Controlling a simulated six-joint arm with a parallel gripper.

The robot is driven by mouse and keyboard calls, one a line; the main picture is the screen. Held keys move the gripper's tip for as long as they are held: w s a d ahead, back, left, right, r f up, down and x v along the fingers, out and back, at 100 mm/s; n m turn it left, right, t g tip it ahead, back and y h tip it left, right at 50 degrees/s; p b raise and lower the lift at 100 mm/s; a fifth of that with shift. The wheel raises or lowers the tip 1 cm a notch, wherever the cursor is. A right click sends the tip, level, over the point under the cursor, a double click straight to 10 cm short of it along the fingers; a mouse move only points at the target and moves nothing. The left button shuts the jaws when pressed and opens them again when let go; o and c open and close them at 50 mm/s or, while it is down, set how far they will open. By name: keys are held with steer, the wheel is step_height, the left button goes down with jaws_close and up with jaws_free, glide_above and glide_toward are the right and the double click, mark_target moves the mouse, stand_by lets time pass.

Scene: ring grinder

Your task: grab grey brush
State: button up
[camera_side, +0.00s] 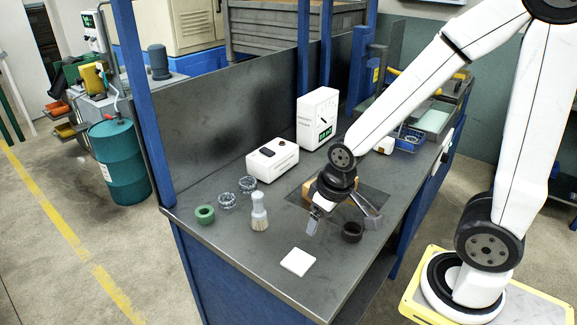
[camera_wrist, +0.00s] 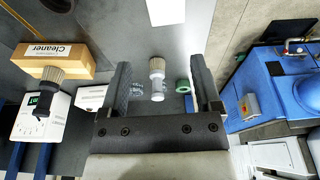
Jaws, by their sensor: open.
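The grey brush (camera_side: 259,211) stands on the dark workbench in the side view, with its pale grey handle up and its light bristles down. In the wrist view the grey brush (camera_wrist: 157,80) shows between my fingers in the picture, beyond them on the bench. My gripper (camera_side: 341,218) is open and empty, to the right of the brush and apart from it in the side view. In the wrist view my gripper (camera_wrist: 160,64) has its two fingers spread wide. A second brush with a dark handle (camera_wrist: 41,103) shows at the left of the wrist view.
A green ring (camera_side: 205,214) and metal rings (camera_side: 227,201) are left of the brush. A white square (camera_side: 298,262) lies in front. A dark ring (camera_side: 352,232) is by my gripper. A Cleaner box (camera_wrist: 62,58) and a white device (camera_side: 272,160) are near. Bench surrounds the brush.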

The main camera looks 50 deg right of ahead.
steer(key=shift+r, duration=0.1)
steer(key=shift+w+v, duration=0.55)
steer(key=shift+v, duration=1.85)
steer(key=w+d+m+y, duration=0.4)
steer(key=w+m+y, duration=0.2)
steer(key=w+m, duration=0.35)
steer(key=w+d+m+y, duration=0.4)
steer(key=w+m+y, duration=0.3)
steer(key=w+m, duration=0.3)
steer(key=m+t, duration=0.1)
steer(key=m, duration=0.1)
glide_toward(259, 210)
steer(key=w+a+r, duration=0.2)
steer(key=shift+a, duration=0.35)
steer(key=shift+a, duration=0.1)
steer(key=shift+x, duration=1.25)
steer(key=shift+a, duration=0.1)
